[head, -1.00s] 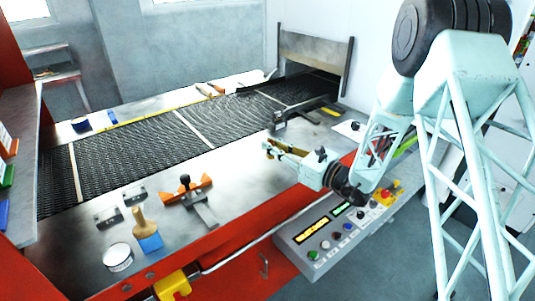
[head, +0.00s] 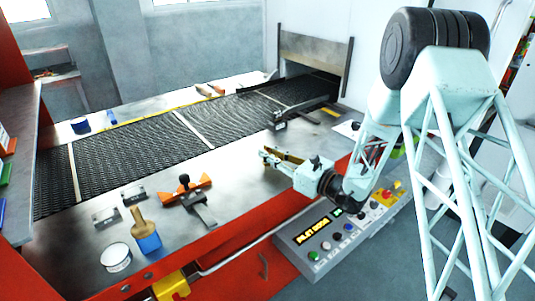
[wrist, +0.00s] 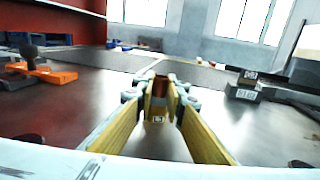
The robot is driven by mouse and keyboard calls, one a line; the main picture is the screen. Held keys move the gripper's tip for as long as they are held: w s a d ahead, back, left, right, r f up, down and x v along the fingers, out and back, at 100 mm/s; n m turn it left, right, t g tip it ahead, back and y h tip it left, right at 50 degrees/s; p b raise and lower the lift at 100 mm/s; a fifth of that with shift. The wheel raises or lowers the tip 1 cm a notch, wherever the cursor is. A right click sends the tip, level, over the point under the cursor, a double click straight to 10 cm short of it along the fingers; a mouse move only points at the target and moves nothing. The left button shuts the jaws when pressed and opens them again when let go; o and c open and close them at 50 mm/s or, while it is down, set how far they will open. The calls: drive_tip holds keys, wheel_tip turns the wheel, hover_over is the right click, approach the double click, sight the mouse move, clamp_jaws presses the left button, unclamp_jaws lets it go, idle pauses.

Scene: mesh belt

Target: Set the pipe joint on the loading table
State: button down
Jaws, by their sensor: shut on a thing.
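My gripper (head: 265,156) is low over the bare steel of the loading table (head: 237,182), to the right of the orange-handled tool. In the wrist view my gripper (wrist: 160,95) has long yellowish-brown fingers that come together at the tips. A small copper-brown piece (wrist: 159,88), which looks like the pipe joint, is between the tips, and the fingers are shut on it. Most of it is hidden by the fingers. I cannot tell whether it touches the table.
The black mesh belt (head: 155,145) runs behind the table. A control panel (head: 325,242) is in front. The steel around the gripper is clear.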

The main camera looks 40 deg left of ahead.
drive_tip(key=shift+f, duration=0.1)
drive_tip(key=c, duration=2.6)
unclamp_jaws()
drive_tip(key=shift+c, duration=0.2)
drive_tip(key=shift+d, duration=0.15)
drive_tip(key=shift+s+d+p, duration=0.15)
drive_tip(key=shift+d+p, duration=0.25)
drive_tip(key=shift+d, duration=2.55)
drive_tip(key=shift+s+d+p, duration=0.15)
drive_tip(key=shift+d+p, duration=0.2)
drive_tip(key=shift+d, duration=2.55)
drive_tip(key=shift+r, duration=0.2)
